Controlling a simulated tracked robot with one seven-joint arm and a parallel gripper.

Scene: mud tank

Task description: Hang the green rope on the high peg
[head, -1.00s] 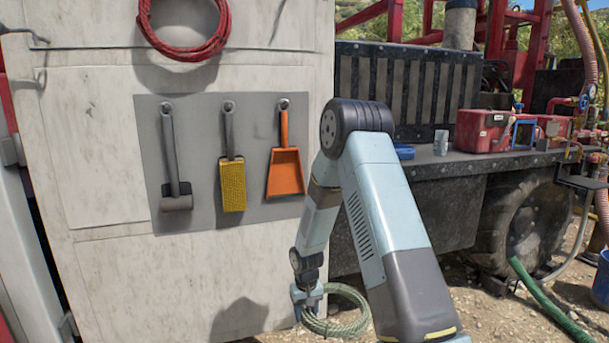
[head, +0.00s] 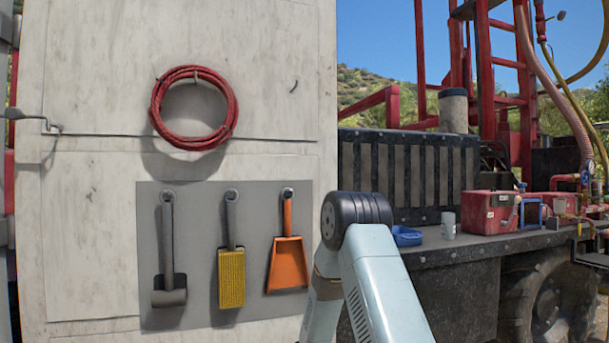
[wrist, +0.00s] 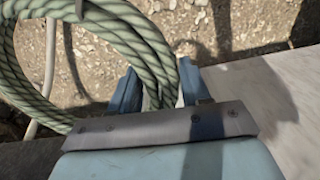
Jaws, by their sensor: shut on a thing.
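The green rope (wrist: 118,38) is a coil with pale flecks, seen in the wrist view at the upper left. My gripper (wrist: 157,88) is shut on the coil, whose strands run between the two blue fingers. Gripper and green rope are below the head view's lower edge. A small dark peg (head: 294,86) sticks out of the pale wall panel at the upper right, with nothing on it. It is high above the tool board, right of a red rope coil (head: 194,108) that hangs on its own holder.
Gravel lies below the gripper.

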